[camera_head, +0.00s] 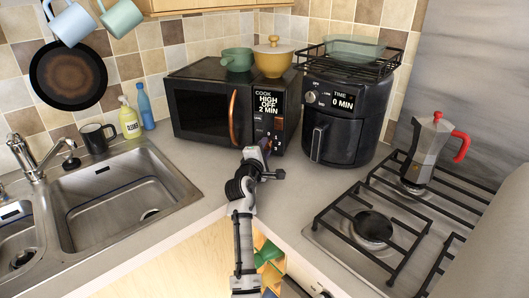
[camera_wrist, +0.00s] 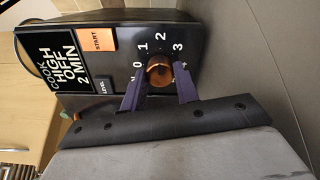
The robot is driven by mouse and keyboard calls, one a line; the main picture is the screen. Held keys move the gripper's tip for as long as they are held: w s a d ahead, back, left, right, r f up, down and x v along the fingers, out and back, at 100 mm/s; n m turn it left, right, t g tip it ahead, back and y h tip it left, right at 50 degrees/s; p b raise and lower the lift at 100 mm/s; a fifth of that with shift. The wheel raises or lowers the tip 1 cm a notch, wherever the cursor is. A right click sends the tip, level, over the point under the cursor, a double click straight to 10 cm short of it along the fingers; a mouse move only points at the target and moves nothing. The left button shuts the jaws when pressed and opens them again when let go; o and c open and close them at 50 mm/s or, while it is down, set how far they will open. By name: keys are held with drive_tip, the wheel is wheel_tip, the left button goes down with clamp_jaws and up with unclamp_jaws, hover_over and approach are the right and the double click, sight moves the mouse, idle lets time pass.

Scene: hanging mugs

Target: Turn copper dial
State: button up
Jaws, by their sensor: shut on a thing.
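The copper dial (camera_wrist: 160,70) is on the front panel of the black microwave (camera_head: 200,107), ringed by white numbers from 0 to 4. In the wrist view the two purple fingers of my gripper (camera_wrist: 158,84) stand on either side of the dial and are shut on it. In the head view my gripper (camera_head: 265,148) reaches the lower right of the microwave panel and mostly hides the dial. The panel display (camera_wrist: 62,62) reads COOK HIGH OFF 2 MIN. A START button (camera_wrist: 97,40) and a LEVEL label are beside it.
A black air fryer (camera_head: 345,115) stands close to the right of my gripper. A moka pot (camera_head: 430,150) is on the stove at the right. A sink (camera_head: 120,195) is at the left. A green pot and a yellow pot (camera_head: 273,60) sit on the microwave.

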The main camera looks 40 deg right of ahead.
drive_tip(key=shift+m, duration=0.3)
drive_tip(key=o, duration=1)
drive_tip(key=shift+c, duration=0.2)
drive_tip(key=b+v, duration=0.3)
drive_tip(key=v, duration=1)
drive_tip(key=shift+s+a, duration=0.3)
